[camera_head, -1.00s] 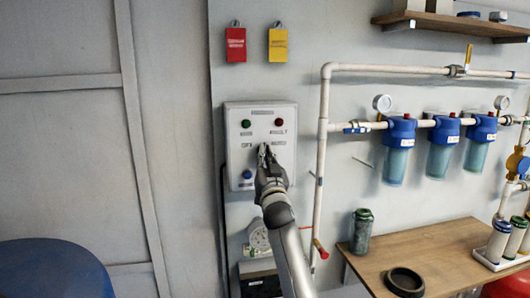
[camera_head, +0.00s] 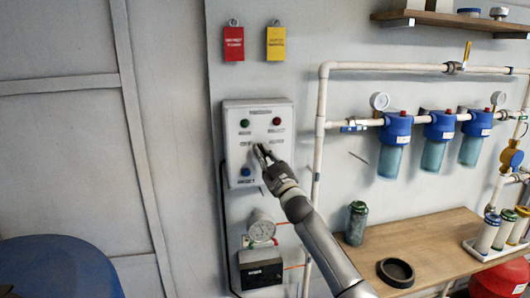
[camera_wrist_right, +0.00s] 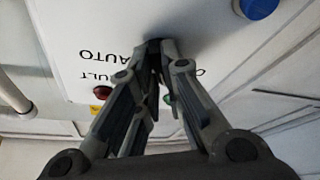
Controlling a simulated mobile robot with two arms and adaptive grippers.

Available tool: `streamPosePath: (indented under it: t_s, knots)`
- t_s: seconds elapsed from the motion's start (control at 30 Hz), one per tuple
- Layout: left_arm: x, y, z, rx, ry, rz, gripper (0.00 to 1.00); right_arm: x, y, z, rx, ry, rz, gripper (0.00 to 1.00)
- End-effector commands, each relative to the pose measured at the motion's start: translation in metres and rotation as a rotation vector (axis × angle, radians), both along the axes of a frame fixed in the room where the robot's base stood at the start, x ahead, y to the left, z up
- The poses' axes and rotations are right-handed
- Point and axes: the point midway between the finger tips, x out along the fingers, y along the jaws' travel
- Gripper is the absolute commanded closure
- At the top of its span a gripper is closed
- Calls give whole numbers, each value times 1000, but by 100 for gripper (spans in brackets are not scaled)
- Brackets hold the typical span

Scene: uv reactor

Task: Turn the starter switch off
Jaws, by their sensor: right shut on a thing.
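The white starter control box (camera_head: 284,108) is on the wall, with a green light, a red light and a blue button on its face. My right gripper (camera_head: 261,152) is at the middle of this face, its fingers shut on the starter switch and pointing up and left. In the right wrist view the box face (camera_wrist_right: 75,25) appears upside down, with an "AUTO" label beside the fingertips (camera_wrist_right: 156,48). The switch is mostly hidden between the fingers, so its exact setting cannot be read. My left gripper is not in view.
A round gauge (camera_head: 261,228) and a dark box (camera_head: 261,272) are below the control box. White pipes (camera_head: 320,150) and blue filters (camera_head: 394,140) are to the right. A wooden table (camera_head: 440,248) holds a green jar (camera_head: 357,222) and a black ring (camera_head: 396,272).

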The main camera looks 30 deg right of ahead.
Motion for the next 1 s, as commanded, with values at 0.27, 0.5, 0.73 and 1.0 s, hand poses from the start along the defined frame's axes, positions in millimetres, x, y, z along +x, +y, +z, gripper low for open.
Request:
streamPosePath:
  t_s: [0.27, 0.5, 0.73, 1.0]
  knots:
    - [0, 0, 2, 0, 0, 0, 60, 0, -1, 6, -20, -4, -2, 100]
    - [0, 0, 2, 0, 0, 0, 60, -1, -1, 7, -20, -6, -2, 100]
    - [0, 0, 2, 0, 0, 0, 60, 0, -1, 6, -19, -5, 0, 70]
    - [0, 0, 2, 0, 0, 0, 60, 0, 0, 3, -17, -1, 0, 70]
